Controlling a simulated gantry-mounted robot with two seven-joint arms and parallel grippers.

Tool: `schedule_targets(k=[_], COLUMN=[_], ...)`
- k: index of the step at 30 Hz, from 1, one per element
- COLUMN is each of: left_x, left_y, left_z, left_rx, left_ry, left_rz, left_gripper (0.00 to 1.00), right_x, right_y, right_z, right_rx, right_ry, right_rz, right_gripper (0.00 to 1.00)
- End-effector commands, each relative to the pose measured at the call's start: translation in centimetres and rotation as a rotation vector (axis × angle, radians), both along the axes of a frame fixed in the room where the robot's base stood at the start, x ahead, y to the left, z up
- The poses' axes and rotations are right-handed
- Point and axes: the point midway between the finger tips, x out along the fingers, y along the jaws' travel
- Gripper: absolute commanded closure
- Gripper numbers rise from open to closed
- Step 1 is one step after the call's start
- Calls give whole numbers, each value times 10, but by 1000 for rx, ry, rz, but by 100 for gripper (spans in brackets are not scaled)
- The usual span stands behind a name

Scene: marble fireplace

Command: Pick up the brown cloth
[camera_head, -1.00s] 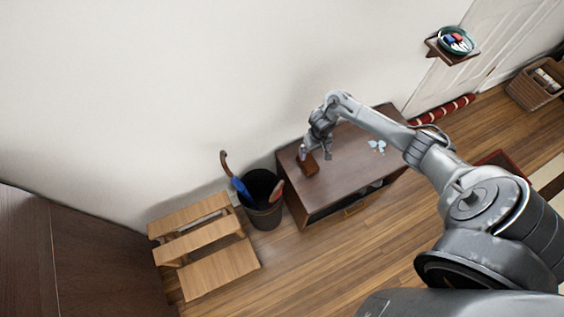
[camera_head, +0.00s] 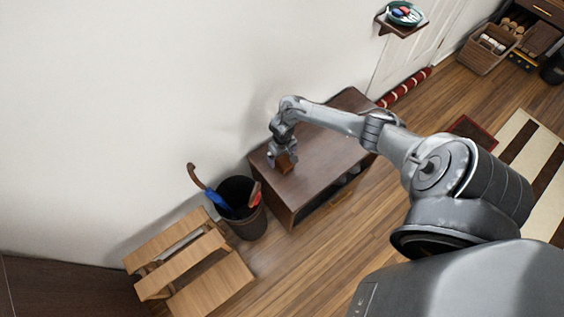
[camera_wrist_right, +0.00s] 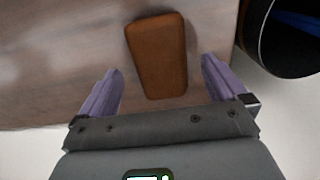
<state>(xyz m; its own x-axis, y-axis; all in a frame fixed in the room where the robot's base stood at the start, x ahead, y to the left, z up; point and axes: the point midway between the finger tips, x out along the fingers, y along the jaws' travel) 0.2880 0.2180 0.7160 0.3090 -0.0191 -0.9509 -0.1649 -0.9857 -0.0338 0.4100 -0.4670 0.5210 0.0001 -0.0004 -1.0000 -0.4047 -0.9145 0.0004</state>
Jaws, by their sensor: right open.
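The brown cloth (camera_wrist_right: 157,55) is a small, flat, rounded rectangle on the dark wooden cabinet top. It also shows in the head view (camera_head: 285,165), partly hidden by my gripper. My right gripper (camera_wrist_right: 160,72) is open and empty. In the right wrist view its two pale purple fingers stand apart, one toward each side of the cloth, with the near end of the cloth between them. I cannot tell the remaining height above the cloth. My left gripper is out of view.
The cabinet (camera_head: 315,172) stands against the white wall. A black bin (camera_head: 243,222) with an umbrella stands beside its left end, and a wooden step rack (camera_head: 225,280) is further left. A small wall shelf (camera_head: 398,28) holds a bowl at upper right.

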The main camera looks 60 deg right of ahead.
Motion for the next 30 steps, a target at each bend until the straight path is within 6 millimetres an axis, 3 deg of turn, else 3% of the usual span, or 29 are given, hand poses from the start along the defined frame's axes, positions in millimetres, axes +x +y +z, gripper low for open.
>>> schedule_targets(k=[1,4,14,24,30], left_x=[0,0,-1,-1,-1], left_y=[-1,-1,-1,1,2], left_z=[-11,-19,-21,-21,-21], left_rx=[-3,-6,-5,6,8], left_ry=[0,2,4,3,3], left_rz=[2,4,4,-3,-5], left_gripper=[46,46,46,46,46], right_x=[0,0,0,0,0], right_y=[1,1,1,1,0], right_z=[-13,-24,-27,-27,-27], right_rx=[0,0,0,0,-1], right_ry=[0,0,-1,-1,-1], right_rz=[0,0,1,1,1], right_gripper=[1,1,1,53,57])
